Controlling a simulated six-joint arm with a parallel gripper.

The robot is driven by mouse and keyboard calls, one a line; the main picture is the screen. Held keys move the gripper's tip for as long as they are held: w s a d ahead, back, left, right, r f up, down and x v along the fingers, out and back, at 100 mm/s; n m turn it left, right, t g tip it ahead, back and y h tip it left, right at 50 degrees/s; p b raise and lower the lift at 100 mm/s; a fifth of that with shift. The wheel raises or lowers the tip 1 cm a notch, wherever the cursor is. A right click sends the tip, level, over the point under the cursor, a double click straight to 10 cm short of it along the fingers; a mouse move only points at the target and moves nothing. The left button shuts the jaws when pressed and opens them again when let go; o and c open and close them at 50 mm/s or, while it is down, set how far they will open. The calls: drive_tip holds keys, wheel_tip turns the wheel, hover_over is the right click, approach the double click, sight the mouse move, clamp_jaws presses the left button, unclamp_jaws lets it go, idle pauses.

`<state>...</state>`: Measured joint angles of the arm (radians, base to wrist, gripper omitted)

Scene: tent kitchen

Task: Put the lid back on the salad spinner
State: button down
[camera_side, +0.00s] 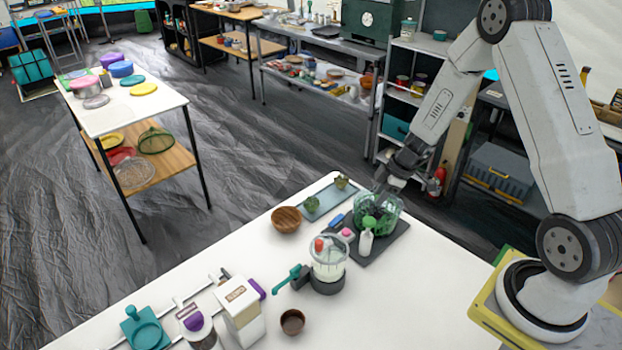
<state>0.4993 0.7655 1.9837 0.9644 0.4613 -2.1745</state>
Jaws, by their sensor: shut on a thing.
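A see-through green round vessel (389,208), which looks like the salad spinner, stands on a dark board near the table's far edge. My gripper (381,187) reaches down to the vessel's upper left side. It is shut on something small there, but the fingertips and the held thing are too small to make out. I cannot tell the lid apart from the vessel, or whether it is seated. A white bottle (366,240) with a green top stands right in front of the vessel and hides part of it.
A clear jar with a dark base (328,262), a teal-handled tool (291,278) and two brown bowls (286,219) (292,321) stand nearby. A blue-grey tray (325,203) holds green vegetables. A white box (241,308) stands front left. The table's right front is clear.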

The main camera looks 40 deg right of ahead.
unclamp_jaws()
idle(0.5)
drive_tip(key=shift+r, duration=0.1)
drive_tip(key=shift+r, duration=3.4)
clamp_jaws()
drive_tip(key=shift+f, duration=3.05)
